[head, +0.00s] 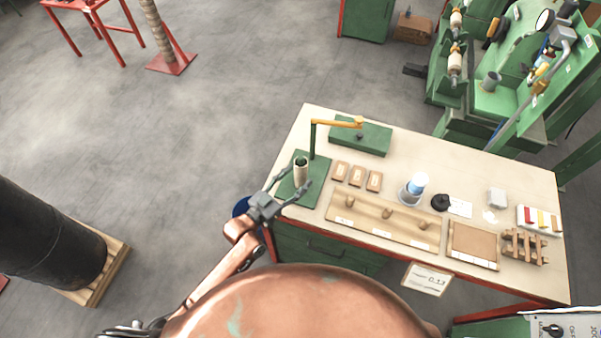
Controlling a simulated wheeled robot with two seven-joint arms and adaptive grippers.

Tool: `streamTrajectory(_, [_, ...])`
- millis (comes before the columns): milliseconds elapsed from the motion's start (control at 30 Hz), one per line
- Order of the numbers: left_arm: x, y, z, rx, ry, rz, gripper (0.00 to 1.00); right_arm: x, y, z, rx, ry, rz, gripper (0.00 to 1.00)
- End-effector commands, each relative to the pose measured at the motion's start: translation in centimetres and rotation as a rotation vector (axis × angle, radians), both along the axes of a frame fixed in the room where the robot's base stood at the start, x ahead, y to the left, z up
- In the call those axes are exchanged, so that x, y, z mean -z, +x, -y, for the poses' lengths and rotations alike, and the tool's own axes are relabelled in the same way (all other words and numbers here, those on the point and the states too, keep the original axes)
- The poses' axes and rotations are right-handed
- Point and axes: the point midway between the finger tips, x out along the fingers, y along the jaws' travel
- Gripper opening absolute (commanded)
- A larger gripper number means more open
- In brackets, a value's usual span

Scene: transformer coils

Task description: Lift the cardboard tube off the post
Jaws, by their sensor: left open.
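The cardboard tube (301,169) is a short, pale upright cylinder with a dark open top. It stands on a green base plate (309,191) at the left end of the workbench; the post inside it is hidden. My left gripper (295,177) reaches in from the lower left over the bench edge. Its two fingers are spread, one toward each side of the tube. I cannot tell whether they touch it. My right gripper is not in view.
A green upright with an orange arm (336,123) rises just behind the tube. Wooden blocks (357,177) and a pegged wooden board (383,219) lie to the right on the workbench (440,150). Open floor lies left of the bench.

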Motion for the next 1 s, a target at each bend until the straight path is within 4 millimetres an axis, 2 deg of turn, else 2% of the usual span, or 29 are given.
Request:
streamTrajectory(167, [0.0,1.6,1.3,-0.002,-0.002,-0.001,0.52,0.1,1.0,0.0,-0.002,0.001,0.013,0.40])
streamTrajectory(433, [0.1,1.9,1.4,-0.004,0.001,-0.002,0.52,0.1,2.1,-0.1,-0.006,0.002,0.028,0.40])
streamTrajectory(1000, [0.0,1.8,1.3,-0.005,0.001,-0.001,0.14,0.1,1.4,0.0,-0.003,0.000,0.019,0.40])
